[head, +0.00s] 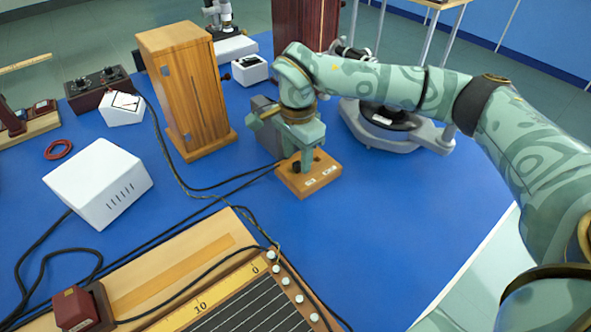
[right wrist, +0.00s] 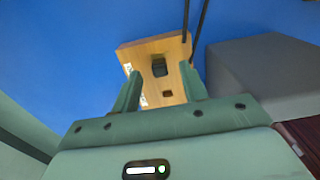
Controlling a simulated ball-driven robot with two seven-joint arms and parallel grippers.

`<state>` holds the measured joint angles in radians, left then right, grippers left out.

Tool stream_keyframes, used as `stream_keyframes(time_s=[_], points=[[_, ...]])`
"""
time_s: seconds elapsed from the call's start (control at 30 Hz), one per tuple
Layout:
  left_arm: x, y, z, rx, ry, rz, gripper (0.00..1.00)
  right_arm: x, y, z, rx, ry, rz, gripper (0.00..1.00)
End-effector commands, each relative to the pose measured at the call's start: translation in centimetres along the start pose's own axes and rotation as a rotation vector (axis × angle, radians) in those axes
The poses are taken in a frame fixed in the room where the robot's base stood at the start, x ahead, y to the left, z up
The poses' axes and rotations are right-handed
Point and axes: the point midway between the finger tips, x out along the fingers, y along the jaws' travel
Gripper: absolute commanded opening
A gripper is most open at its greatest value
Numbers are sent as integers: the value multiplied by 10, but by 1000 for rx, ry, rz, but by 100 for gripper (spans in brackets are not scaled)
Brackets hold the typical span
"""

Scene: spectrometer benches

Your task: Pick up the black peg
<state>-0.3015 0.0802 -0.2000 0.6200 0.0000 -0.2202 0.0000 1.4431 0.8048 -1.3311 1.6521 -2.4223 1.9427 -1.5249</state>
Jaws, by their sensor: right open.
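The black peg (head: 297,167) stands upright in a small wooden block (head: 318,184) on the blue bench top. It also shows in the right wrist view (right wrist: 159,66), in front of my fingers, with a second dark spot, perhaps a hole, nearer to me in the block. My right gripper (head: 306,158) is open and points down just above the block. In the right wrist view its fingertips (right wrist: 160,82) stand apart on either side, with the peg just beyond the gap. I cannot tell whether they touch anything. My left gripper is not in view.
A grey box (right wrist: 270,75) stands close beside the block. Black cables (head: 215,189) lead to the block. A tall wooden cabinet (head: 190,95) stands to the left, and a grey round-based instrument (head: 405,135) behind on the right. The bench right of the block is clear.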

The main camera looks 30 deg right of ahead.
Motion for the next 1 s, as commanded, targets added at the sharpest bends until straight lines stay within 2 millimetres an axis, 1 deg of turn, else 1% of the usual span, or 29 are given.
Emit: stream_keyframes(time_s=[0.03,0.1,0.3,0.33,0.37,0.4,0.47,0.5,0.73,0.83,0.93,1.0], points=[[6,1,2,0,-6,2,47,15,1,0,1,-2,7,44],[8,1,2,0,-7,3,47,19,1,0,1,-1,4,44],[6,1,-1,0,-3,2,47,17,1,-1,1,0,0,44],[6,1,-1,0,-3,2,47,17,1,-1,1,0,0,38],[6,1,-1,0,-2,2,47,17,1,-1,1,0,0,30],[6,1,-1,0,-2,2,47,17,1,-1,1,0,1,19],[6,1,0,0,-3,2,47,17,1,-1,1,0,1,2],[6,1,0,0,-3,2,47,17,1,-1,1,0,1,0],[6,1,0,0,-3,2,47,17,1,-1,1,0,1,0],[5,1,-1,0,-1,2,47,14,1,-1,1,0,0,0],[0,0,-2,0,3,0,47,5,0,-1,2,0,-2,0],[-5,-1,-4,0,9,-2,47,-5,0,-1,2,1,-4,0]])
